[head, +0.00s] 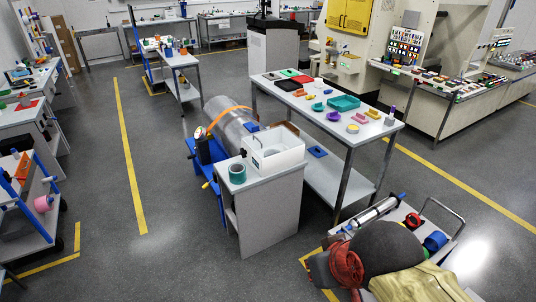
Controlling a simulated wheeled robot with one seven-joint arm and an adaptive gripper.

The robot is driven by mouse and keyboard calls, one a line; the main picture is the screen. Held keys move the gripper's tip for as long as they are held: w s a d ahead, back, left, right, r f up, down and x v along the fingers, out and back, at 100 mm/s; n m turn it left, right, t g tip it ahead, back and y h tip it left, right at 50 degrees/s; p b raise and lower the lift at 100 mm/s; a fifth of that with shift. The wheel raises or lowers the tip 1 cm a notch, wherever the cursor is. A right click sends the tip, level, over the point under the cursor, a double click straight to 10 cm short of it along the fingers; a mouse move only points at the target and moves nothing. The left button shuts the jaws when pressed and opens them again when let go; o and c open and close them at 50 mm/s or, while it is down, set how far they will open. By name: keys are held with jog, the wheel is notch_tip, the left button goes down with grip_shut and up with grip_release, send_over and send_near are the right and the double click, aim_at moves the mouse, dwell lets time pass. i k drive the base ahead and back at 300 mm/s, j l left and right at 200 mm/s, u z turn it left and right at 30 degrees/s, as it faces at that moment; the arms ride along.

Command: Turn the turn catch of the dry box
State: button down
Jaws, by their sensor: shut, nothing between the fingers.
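A pale, boxy container (284,158) with clear or white walls stands on top of a small grey cabinet (268,205) near the middle of the head view. It looks like the dry box. A small dark part (243,154) shows at its left side; I cannot tell whether this is the turn catch or how it is turned. My gripper is not in view, so its place relative to the box does not show.
A teal tape roll (237,173) sits left of the box. A large metal cylinder (229,120) and blue frame (205,178) stand behind it. A long table (377,127) with small objects is at right.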

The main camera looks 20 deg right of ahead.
aim_at(243, 152)
jog(key=i+u, duration=0.2)
jog(key=i, duration=0.35)
jog(key=i+l+u, duration=0.1)
jog(key=i+u, duration=0.15)
jog(key=i, duration=0.25)
jog(key=i+l+u, duration=0.2)
jog(key=i, duration=0.35)
jog(key=i+l+u, duration=0.2)
jog(key=i, duration=0.3)
jog(key=i+l+u, duration=0.25)
jog(key=i+l, duration=0.1)
jog(key=i, duration=0.1)
